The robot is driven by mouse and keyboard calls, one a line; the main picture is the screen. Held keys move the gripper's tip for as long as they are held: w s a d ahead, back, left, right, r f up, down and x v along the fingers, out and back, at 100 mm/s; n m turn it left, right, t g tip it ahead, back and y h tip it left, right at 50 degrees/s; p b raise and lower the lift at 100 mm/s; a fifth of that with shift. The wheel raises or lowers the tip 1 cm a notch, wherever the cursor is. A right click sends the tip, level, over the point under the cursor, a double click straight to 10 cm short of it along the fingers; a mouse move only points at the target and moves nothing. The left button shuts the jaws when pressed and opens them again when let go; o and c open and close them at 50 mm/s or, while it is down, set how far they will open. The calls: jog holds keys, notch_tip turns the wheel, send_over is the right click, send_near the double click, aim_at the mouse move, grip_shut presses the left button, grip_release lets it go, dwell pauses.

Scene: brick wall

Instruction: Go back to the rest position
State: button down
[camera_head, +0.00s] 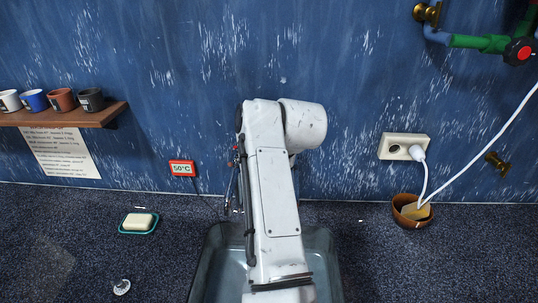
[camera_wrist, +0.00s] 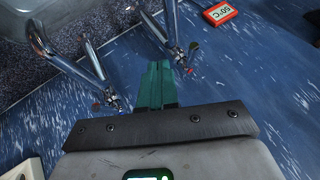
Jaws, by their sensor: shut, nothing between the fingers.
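My gripper (camera_wrist: 155,84) shows in the wrist view as green fingers pressed together, with nothing between them. It points toward the chrome taps (camera_wrist: 160,35) and the blue wall. In the head view my white arm reaches up over the grey sink basin (camera_head: 330,270) and hides most of it, and the gripper itself cannot be seen there.
A red 50°C display (camera_head: 182,168) is on the wall, left of my arm. A shelf (camera_head: 70,117) with several mugs is at left. Soap (camera_head: 138,220) lies in a green dish. A socket (camera_head: 404,147) and a brown bowl (camera_head: 402,215) are at right.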

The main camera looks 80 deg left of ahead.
jog(key=v, duration=0.6)
jog(key=shift+w+b, duration=0.25)
jog(key=shift+b, duration=0.2)
